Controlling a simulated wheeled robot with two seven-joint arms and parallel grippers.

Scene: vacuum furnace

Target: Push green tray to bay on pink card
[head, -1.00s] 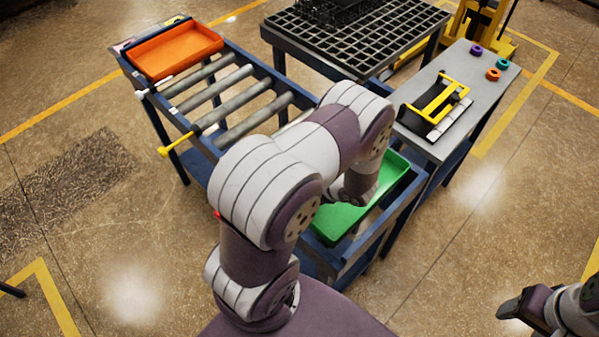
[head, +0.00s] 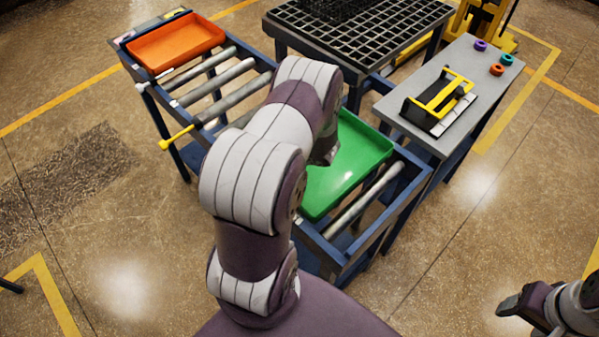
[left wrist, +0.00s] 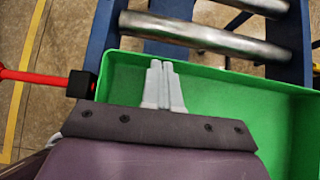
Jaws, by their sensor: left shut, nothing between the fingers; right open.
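The green tray (head: 362,160) lies on the near right part of the roller conveyor, partly hidden by my left arm. It also shows in the left wrist view (left wrist: 235,105). My left gripper (left wrist: 160,65) is shut and empty, with its fingertips over the tray's inside by one wall. I cannot tell whether they touch it. In the head view this gripper is hidden behind its arm. A small pinkish card (head: 121,38) is on the frame's far left end, beside the orange tray (head: 176,43). My right gripper (head: 508,306) is open and empty at lower right, away from the conveyor.
Bare rollers (head: 222,78) lie between the two trays. A yellow-ended lever (head: 176,139) sticks out of the conveyor's left side. A black grid table (head: 365,35) stands behind. A grey side table (head: 420,100) on the right holds a yellow-handled fixture (head: 440,98) and several coloured rings.

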